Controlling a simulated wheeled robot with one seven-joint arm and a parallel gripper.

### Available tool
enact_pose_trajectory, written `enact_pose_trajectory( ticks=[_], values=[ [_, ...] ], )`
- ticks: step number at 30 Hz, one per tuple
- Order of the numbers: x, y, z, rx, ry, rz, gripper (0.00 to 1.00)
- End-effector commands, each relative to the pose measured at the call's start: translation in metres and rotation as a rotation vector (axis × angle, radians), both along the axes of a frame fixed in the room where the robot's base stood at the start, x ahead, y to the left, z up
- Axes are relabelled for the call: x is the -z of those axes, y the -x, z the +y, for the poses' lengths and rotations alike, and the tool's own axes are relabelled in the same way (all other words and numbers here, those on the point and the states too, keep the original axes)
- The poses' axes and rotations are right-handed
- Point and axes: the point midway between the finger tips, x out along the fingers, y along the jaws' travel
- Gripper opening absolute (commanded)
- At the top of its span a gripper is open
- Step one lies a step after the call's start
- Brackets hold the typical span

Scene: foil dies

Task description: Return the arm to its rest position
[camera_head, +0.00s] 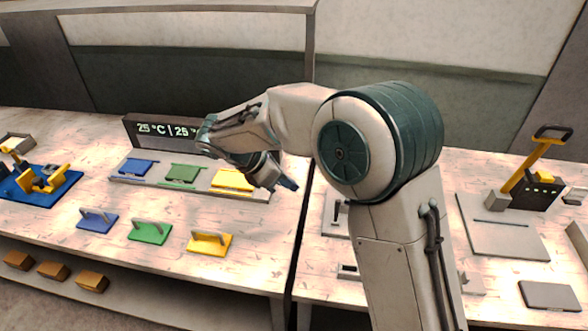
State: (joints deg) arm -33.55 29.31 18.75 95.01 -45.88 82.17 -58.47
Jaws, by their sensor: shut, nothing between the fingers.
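My gripper (288,184) shows at the end of my arm, in the middle of the head view. It is shut and small, held above the right end of the grey rack on the left table. Nothing shows between its fingers. My arm is bent and reaches to the left from its big dark-green joint, hiding part of the display and of the right table.
A grey rack (196,188) carries blue, green and yellow plates below a temperature display (165,130). Blue (97,222), green (150,233) and yellow (211,245) handled dies stand in front. A blue-based yellow fixture (42,182) is at left; a yellow-levered press (525,185) is at right.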

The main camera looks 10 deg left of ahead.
Motion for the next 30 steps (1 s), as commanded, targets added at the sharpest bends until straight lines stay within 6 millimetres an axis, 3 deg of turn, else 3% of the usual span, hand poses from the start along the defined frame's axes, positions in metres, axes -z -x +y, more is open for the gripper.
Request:
enact_pose_trajectory(
  ticks=[5, 8, 17, 24, 30],
  values=[
    [-0.002, 0.0, -0.003, 0.009, -0.005, -0.004, 0.0],
    [-0.009, 0.001, -0.017, 0.064, -0.034, -0.026, 0.0],
    [-0.047, 0.032, -0.115, 0.515, -0.275, -0.192, 0.0],
    [-0.064, 0.078, -0.186, 0.956, -0.496, -0.352, 0.0],
    [-0.067, 0.121, -0.229, 1.341, -0.691, -0.49, 0.0]
  ],
)
